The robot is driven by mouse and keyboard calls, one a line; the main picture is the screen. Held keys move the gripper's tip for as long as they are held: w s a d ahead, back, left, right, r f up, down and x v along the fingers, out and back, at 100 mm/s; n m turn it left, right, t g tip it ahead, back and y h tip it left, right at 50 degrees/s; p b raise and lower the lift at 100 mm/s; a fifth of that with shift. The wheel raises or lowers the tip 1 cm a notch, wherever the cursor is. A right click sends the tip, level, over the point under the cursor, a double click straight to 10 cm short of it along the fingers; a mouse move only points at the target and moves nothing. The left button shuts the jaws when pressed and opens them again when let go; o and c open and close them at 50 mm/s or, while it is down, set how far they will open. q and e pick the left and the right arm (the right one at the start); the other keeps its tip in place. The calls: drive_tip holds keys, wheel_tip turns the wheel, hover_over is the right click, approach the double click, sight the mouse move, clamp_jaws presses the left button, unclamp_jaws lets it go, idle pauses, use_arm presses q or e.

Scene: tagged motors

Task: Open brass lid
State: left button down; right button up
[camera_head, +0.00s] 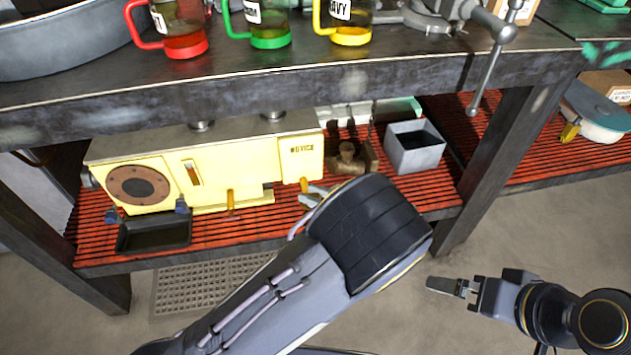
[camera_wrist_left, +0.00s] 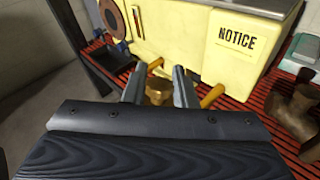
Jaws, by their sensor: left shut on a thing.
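A brass-coloured piece, which looks like the brass lid (camera_wrist_left: 158,90), sits between the two fingers of my left gripper (camera_wrist_left: 160,80) in the left wrist view. The gripper is shut on it. In the head view, my left gripper (camera_head: 312,195) is mostly hidden behind its own wrist, at the lower right front of a yellow machine (camera_head: 225,175). The brass piece is hidden there. My right gripper (camera_head: 448,287) is over the floor at lower right, away from the shelf. It shows edge-on, so its opening is unclear.
The machine stands on a red slatted shelf (camera_head: 255,228). A dark brown metal part (camera_head: 347,158) and a grey open box (camera_head: 414,148) stand to its right. A black tray (camera_head: 154,233) is at its left front. The workbench edge (camera_head: 230,92) overhangs the shelf.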

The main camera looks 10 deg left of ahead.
use_arm(q)
drive_tip(key=p, duration=0.2)
drive_tip(key=r+m+g+h+p, duration=0.1)
drive_tip(key=p, duration=0.2)
drive_tip(key=shift+w+a+r+g+h+p, duration=0.2)
drive_tip(key=shift+w+g+h+p, duration=0.1)
drive_tip(key=shift+w, duration=0.1)
drive_tip(key=shift+w+f+m+g+p, duration=0.1)
drive_tip(key=shift+w+m+g+p, duration=0.2)
drive_tip(key=shift+m+p, duration=0.55)
use_arm(e)
wheel_tip(320, 180, up, 10)
drive_tip(key=shift+f, duration=0.25)
use_arm(q)
drive_tip(key=shift+n, duration=0.25)
use_arm(e)
drive_tip(key=shift+c, duration=0.4)
